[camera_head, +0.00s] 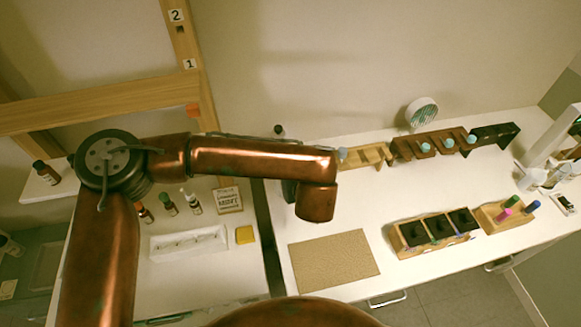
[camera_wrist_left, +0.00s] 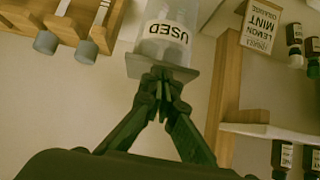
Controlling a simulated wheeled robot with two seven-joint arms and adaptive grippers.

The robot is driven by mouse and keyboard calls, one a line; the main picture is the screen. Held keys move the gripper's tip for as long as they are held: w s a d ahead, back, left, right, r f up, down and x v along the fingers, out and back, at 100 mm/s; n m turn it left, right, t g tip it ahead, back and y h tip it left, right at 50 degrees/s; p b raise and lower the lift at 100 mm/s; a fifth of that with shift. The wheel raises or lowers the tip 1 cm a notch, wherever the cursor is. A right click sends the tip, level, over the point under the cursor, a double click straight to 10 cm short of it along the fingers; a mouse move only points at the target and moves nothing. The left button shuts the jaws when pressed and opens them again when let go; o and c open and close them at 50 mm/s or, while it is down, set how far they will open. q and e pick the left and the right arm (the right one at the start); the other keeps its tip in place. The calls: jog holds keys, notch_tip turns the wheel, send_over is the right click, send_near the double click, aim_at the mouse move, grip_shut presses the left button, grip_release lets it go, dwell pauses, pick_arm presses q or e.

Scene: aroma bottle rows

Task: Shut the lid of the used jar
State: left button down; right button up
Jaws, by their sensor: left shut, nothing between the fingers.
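The used jar (camera_wrist_left: 168,32) is clear with a white "USED" label, and it appears upside down in the left wrist view. Its lid (camera_wrist_left: 140,66) is a flat grey plate across the jar's mouth end; I cannot tell whether it sits fully flush. My left gripper (camera_wrist_left: 163,82) is shut and empty, with its fingertips at the lid, seemingly touching it. In the head view my left arm's copper links hide the jar and most of that gripper. My right gripper is not in view.
A wooden post (camera_wrist_left: 225,85) stands close to the gripper. The head view shows a tan mat (camera_head: 333,259), a white tray (camera_head: 188,243), a yellow block (camera_head: 245,235), a label card (camera_head: 228,200), a black-cup holder (camera_head: 400,250) and a round fan (camera_head: 421,111).

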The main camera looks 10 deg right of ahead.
pick_arm(q)
jog(key=shift+s+f, duration=0.15)
jog(key=shift+f, duration=0.25)
dwell(0.4)
jog(key=s, duration=0.9)
jog(key=shift+s+r, duration=0.25)
jog(key=shift+r, duration=0.05)
jog(key=shift+s, duration=0.1)
